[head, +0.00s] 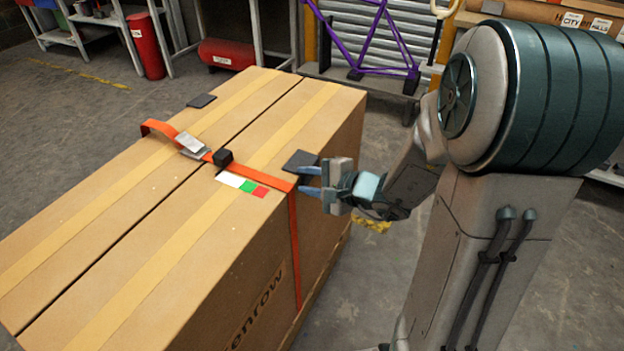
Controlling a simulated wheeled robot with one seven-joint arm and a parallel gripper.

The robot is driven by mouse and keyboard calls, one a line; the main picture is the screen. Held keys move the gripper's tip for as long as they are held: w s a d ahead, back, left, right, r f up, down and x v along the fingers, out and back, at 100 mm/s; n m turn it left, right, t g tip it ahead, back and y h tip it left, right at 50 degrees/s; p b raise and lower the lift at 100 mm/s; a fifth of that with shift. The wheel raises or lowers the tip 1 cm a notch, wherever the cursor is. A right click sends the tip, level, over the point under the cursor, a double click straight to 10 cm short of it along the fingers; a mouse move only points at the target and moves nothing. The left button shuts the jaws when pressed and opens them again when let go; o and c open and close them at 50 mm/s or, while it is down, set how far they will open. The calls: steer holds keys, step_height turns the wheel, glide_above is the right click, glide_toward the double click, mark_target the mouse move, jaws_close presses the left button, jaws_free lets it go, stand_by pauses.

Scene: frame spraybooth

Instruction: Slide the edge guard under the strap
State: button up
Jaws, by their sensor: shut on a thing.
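A large cardboard box (150,215) fills the left and middle of the head view. An orange strap (266,177) crosses its top and runs down its right side (294,245). A dark edge guard (299,160) lies at the box's right top edge, just beyond the strap. My gripper (307,181), with blue fingers, reaches in from the right and is shut on the guard. The fingers hide part of it. I cannot tell whether any of the guard is under the strap. A silver buckle (191,143) sits on the strap.
Another dark flat piece (201,101) lies farther back. A purple bike frame (370,40) stands behind.

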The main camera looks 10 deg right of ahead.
steer(key=shift+s+a+f+b, duration=0.2)
steer(key=shift+s+a+b, duration=0.2)
steer(key=shift+s, duration=0.1)
steer(key=shift+s+a+f+b, duration=0.15)
steer(key=shift+s+a+b, duration=0.1)
steer(key=shift+s+b, duration=0.2)
steer(key=o, duration=0.8)
steer(key=shift+a, duration=0.1)
steer(key=shift+o, duration=0.2)
steer(key=shift+r, duration=0.1)
steer(key=shift+w, duration=0.1)
steer(key=shift+d+r, duration=0.1)
steer(key=shift+d, duration=0.15)
